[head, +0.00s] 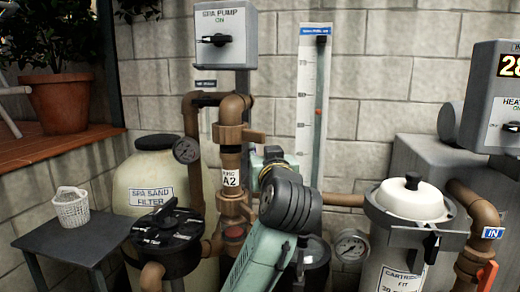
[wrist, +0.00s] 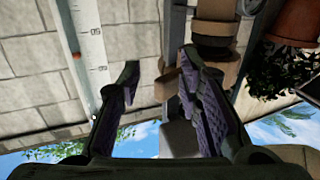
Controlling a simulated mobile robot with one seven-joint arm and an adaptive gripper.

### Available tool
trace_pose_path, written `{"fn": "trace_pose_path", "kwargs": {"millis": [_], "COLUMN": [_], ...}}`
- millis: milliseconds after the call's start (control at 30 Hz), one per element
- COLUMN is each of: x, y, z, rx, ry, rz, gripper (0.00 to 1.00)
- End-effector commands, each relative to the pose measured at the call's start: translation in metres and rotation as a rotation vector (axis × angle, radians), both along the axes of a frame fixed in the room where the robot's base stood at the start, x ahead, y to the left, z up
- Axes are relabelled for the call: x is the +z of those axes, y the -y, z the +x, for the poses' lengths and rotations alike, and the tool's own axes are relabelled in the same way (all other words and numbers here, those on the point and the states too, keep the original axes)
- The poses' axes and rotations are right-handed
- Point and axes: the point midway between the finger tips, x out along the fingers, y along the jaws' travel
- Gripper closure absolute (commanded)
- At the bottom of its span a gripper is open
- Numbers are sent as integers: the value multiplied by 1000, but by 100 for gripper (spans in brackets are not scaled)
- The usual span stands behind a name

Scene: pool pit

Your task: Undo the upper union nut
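The upper union nut (head: 238,133) is a brown winged collar on the vertical pipe, above the white A2 label (head: 231,178). A similar lower winged collar (head: 236,207) sits under the label. In the wrist view, which is upside down, the brown winged nut (wrist: 225,68) is right of centre, partly hidden behind a finger. My gripper (wrist: 160,66) is open, its two purple-padded fingers wide apart. One wing shows near the right finger; I cannot tell if they touch. In the head view my arm hides the fingers, right of the pipe.
A level gauge board (head: 312,95) stands on the block wall behind. A pressure gauge (head: 187,150) is left of the pipe. The spa pump box (head: 223,38) hangs above. The cartridge filter (head: 405,220) is at right, the sand filter (head: 155,175) at left.

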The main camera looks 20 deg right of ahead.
Motion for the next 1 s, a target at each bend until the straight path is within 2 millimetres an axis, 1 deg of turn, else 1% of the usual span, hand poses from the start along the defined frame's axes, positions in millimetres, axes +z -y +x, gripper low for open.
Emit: {"fn": "trace_pose_path", "kwargs": {"millis": [33,200,300,400,567,967,1000], "x": [3,6,7,7,7,8,9], "y": [-3,-11,-15,-17,-19,-19,-22], "z": [-13,-48,-63,-73,-79,-79,-78], "rx": [0,4,7,8,11,12,16], "ry": [8,12,14,15,15,15,20], "rz": [-3,-6,-6,-7,-8,-8,-12], "gripper": [68,68,68,68,68,68,68]}}
